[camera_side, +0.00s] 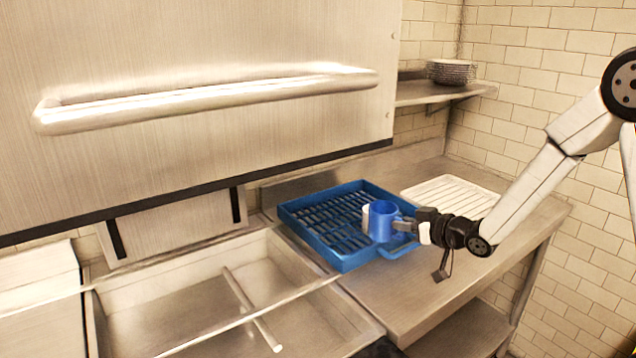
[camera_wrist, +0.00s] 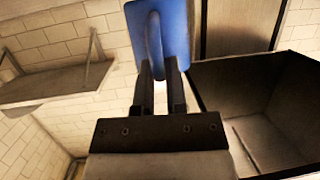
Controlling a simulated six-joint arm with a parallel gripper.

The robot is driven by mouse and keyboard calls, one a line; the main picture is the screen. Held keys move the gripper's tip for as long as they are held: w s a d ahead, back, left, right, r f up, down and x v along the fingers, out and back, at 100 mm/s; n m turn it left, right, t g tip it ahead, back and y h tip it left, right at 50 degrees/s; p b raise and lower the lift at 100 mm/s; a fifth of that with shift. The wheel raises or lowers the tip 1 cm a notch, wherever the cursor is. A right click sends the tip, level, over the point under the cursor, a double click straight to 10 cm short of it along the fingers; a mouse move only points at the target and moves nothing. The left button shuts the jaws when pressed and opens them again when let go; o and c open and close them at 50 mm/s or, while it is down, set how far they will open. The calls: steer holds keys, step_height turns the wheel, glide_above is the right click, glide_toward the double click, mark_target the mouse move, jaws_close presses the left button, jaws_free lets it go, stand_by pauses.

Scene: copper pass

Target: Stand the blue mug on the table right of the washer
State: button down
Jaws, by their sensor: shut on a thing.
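The blue mug (camera_side: 381,222) is upright in the side view, at the right part of the blue rack. My gripper (camera_side: 408,225) reaches it from the right. In the wrist view my gripper (camera_wrist: 160,85) is shut on the handle of the blue mug (camera_wrist: 176,30). The mug's base is hard to see against the rack, so I cannot tell whether it touches. The washer (camera_side: 200,60) is the big steel hood with a long bar handle. The steel table (camera_side: 395,300) is to its right and bears the blue rack (camera_side: 345,262).
A white ribbed mat (camera_side: 440,192) lies on the table behind my gripper. A small white shape (camera_side: 366,217) shows just left of the mug. A steel sink (camera_side: 190,310) is at the left. Stacked plates (camera_side: 450,71) stand on a wall shelf (camera_side: 425,92). The table's front strip is bare.

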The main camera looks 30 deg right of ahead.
steer(key=s+f+n+g+y, duration=0.1)
steer(key=s+f+n+y, duration=0.2)
steer(key=s, duration=0.6)
steer(key=shift+f+y, duration=0.8)
steer(key=shift+f, duration=0.15)
steer(key=shift+d+f, duration=0.1)
steer(key=shift+d, duration=0.05)
steer(key=shift+f, duration=1.9)
steer(key=shift+f, duration=2)
steer(key=shift+f, duration=0.1)
